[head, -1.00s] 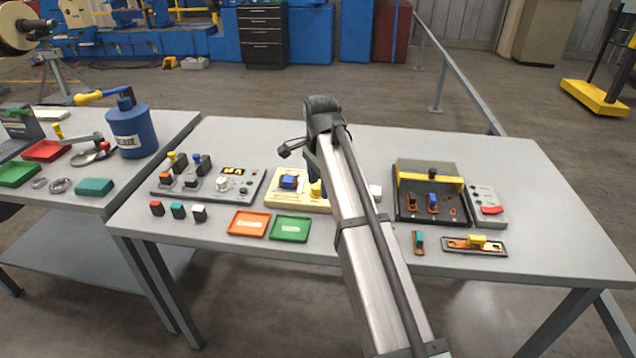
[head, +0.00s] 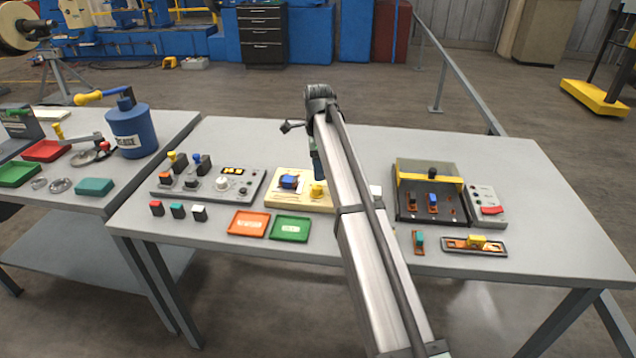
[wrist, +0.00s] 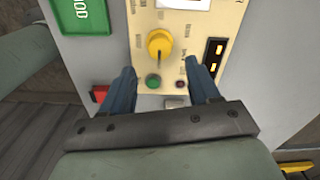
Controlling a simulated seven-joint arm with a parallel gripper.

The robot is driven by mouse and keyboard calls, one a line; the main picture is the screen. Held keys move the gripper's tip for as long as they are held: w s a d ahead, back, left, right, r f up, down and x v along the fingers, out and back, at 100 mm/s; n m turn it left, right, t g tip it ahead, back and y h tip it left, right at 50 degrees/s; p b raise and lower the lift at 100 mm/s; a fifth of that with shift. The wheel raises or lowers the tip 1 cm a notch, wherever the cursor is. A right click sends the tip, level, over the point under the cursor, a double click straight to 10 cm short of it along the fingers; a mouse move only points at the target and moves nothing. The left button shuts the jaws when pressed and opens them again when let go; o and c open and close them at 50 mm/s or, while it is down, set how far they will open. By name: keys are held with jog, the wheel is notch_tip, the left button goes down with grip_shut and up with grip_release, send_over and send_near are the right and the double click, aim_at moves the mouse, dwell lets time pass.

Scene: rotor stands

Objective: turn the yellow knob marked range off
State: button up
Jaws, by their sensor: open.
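The yellow knob (wrist: 159,43) is on a cream panel (wrist: 228,20), and its bar runs roughly up and down in the wrist view. The small print around it is too blurred to read. The knob also shows in the head view (head: 318,190), just left of my arm. My gripper (wrist: 160,67) is open, its two blue fingers spread on either side below the knob in the wrist view, with nothing between them. The fingers appear apart from the knob. In the head view my arm hides most of the gripper and the panel's right part.
On the panel are a blue knob (head: 289,182), a green button (wrist: 153,81) and a lit indicator (wrist: 214,54). An orange tray (head: 232,233) and a green tray (head: 275,238) lie in front. A grey control box (head: 168,195) stands left, a yellow-barred case (head: 402,208) right.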

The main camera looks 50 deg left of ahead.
aim_at(318, 186)
jog(key=shift+f, duration=3.05)
jog(key=c, duration=1)
